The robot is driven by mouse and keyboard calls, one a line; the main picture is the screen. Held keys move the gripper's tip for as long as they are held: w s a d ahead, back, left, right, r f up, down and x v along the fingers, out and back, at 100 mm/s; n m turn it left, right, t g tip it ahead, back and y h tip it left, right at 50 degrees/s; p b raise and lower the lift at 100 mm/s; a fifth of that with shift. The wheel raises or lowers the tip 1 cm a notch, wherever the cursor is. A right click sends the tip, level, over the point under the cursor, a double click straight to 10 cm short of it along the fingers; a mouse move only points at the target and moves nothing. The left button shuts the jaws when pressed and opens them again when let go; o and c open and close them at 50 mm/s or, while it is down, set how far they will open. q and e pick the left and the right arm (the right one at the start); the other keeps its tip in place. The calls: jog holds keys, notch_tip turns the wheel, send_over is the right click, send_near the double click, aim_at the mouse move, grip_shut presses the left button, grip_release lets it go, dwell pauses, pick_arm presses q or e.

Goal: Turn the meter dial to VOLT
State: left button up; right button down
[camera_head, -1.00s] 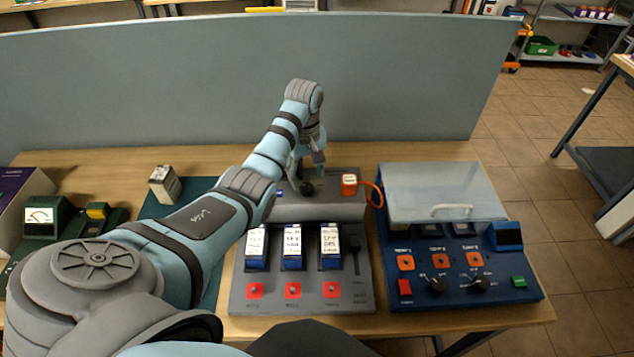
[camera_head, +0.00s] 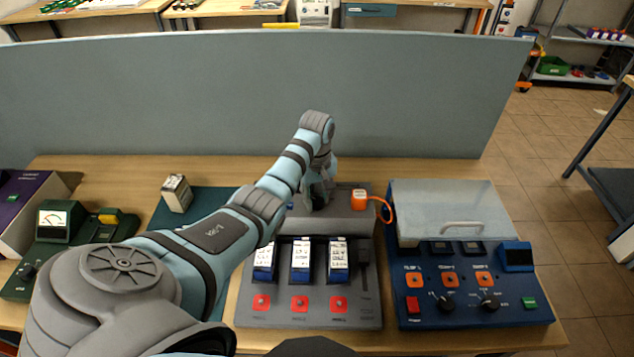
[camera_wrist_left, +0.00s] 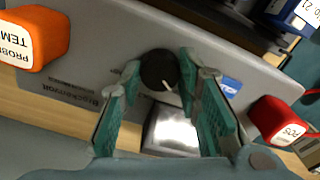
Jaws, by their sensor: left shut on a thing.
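A black round knob (camera_wrist_left: 158,69) with a white pointer line sits on the grey panel at the back of the grey battery station (camera_head: 255,316). My left gripper (camera_wrist_left: 160,66) is shut on this knob, one green-padded finger on each side. In the head view my left gripper (camera_head: 318,195) is at the station's raised back part, and it hides the knob there. A dark green meter (camera_head: 55,222) with a white needle gauge stands at the left, with its own black knob (camera_head: 28,271), apart from my gripper. I cannot read a VOLT mark. My right gripper is not in view.
Several blue batteries (camera_head: 300,262) stand in the grey station. An orange plug (camera_head: 359,199) is right of my gripper; a red plug (camera_wrist_left: 277,120) shows in the wrist view. A blue tester (camera_head: 470,313) with a clear lid is at the right. A grey partition (camera_head: 240,100) stands behind.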

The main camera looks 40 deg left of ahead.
pick_arm(q)
jog(key=m, duration=1)
jog(key=shift+w+r, duration=0.1)
dwell(0.3)
jog(key=shift+m, duration=0.4)
jog(key=o, duration=1)
jog(key=shift+o, duration=0.7)
